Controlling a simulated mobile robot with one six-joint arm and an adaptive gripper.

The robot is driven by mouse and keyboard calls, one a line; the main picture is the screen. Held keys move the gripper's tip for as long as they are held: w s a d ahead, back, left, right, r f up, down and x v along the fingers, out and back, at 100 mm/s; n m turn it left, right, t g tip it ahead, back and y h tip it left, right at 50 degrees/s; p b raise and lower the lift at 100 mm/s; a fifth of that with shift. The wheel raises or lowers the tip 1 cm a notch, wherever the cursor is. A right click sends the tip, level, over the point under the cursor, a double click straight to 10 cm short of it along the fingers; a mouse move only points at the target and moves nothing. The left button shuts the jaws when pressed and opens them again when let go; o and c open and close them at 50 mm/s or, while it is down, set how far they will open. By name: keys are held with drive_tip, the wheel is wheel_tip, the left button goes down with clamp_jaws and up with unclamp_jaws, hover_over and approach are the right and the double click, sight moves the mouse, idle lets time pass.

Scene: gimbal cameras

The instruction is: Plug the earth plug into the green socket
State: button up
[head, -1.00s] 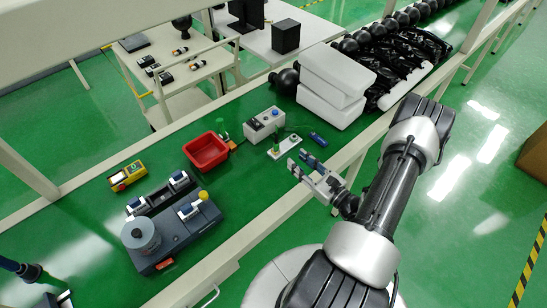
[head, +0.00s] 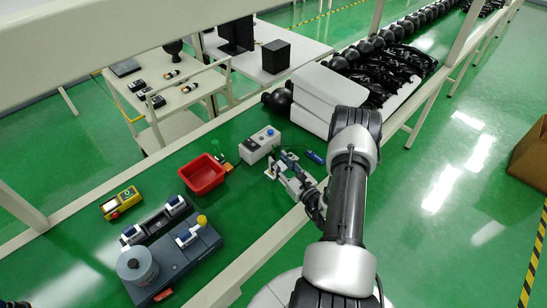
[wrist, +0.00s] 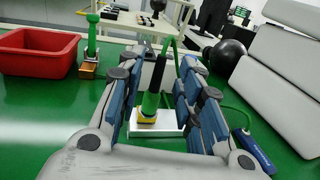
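My gripper (wrist: 165,95) is open, one blue-padded finger on each side of the piece, with gaps showing. In the head view my gripper (head: 287,168) is over the white plate and hides much of it. Another green upright piece (wrist: 92,38) stands on a wooden block beside the red bin; which green piece is the socket is unclear.
The red bin (head: 203,174) stands left. A grey box with a blue button (head: 260,145) is just behind my gripper. A blue handle (head: 315,157) lies to the right. White blocks (head: 312,100) stand beyond. A yellow device (head: 121,203) sits farther left.

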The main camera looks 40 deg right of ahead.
sight(274, 157)
drive_tip(key=shift+w+d+b, duration=0.15)
drive_tip(key=shift+w, duration=1)
drive_tip(key=shift+w+d+b, duration=0.1)
drive_tip(key=shift+w+b, duration=0.05)
drive_tip(key=shift+w, duration=0.95)
clamp_jaws()
